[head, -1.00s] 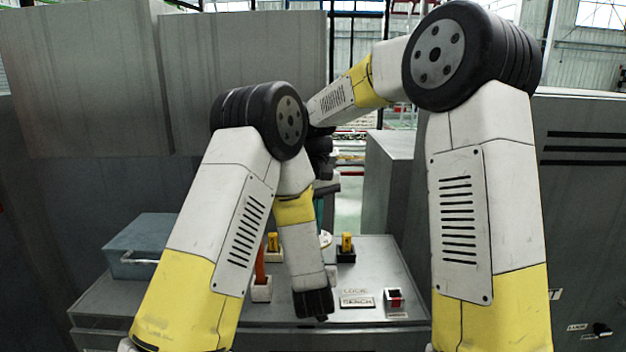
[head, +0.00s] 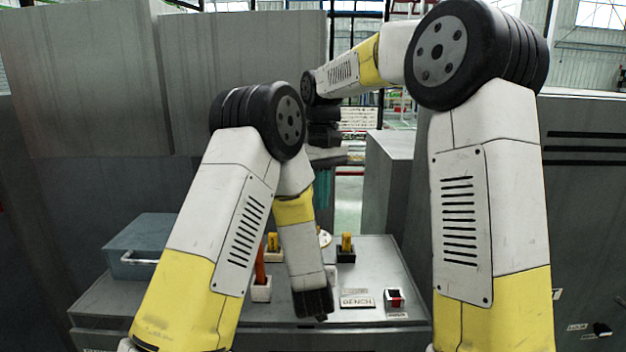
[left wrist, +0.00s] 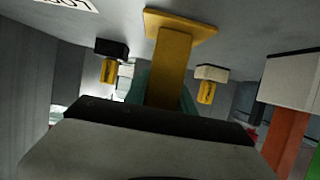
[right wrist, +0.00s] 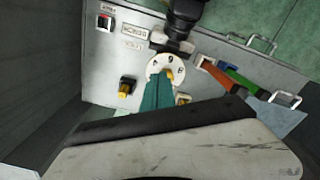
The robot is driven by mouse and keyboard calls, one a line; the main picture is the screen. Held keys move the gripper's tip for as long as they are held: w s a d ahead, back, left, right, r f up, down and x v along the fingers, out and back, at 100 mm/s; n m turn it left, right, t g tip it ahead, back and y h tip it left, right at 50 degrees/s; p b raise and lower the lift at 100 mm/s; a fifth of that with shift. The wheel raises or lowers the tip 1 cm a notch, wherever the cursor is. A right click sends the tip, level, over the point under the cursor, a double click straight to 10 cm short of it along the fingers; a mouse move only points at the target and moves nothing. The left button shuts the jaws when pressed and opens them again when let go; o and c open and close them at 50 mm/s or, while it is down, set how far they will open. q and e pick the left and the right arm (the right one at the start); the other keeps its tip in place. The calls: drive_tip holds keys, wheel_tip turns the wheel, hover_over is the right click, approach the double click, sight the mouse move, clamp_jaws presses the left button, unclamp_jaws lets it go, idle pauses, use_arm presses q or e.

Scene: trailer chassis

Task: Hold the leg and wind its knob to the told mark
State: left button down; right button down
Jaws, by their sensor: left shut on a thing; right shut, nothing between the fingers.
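The leg is a yellow post (left wrist: 170,70) with a flat yellow foot on the bench, in the left wrist view. The teal fingers of my left gripper (left wrist: 165,102) are shut on it. In the head view my left wrist hides most of the leg. The knob is a white marked disc (right wrist: 168,68) with a yellow middle piece, in the right wrist view; its edge also shows in the head view (head: 325,239). My right gripper (right wrist: 158,85) is shut and empty, its teal fingers above the disc and partly covering it. The gripper also shows in the head view (head: 323,205).
The grey bench (head: 385,263) carries a yellow peg in a black holder (head: 346,252), another in a white holder (head: 273,255), an orange handle (head: 260,263), a red item (head: 395,297) and a BENCH plate (head: 357,302). A blue-grey box (head: 145,240) stands at the left.

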drive_tip(key=shift+w+d+f, duration=0.1)
drive_tip(key=shift+f, duration=1.6)
drive_tip(key=shift+d+f, duration=0.1)
drive_tip(key=shift+f, duration=1.6)
drive_tip(key=shift+w+a, duration=0.1)
drive_tip(key=shift+a, duration=0.05)
drive_tip(key=shift+a, duration=0.15)
use_arm(q)
drive_tip(key=shift+d, duration=0.1)
use_arm(e)
drive_tip(key=shift+s+a, duration=0.45)
drive_tip(key=shift+a, duration=0.2)
drive_tip(key=shift+a, duration=0.15)
drive_tip(key=shift+s, duration=0.2)
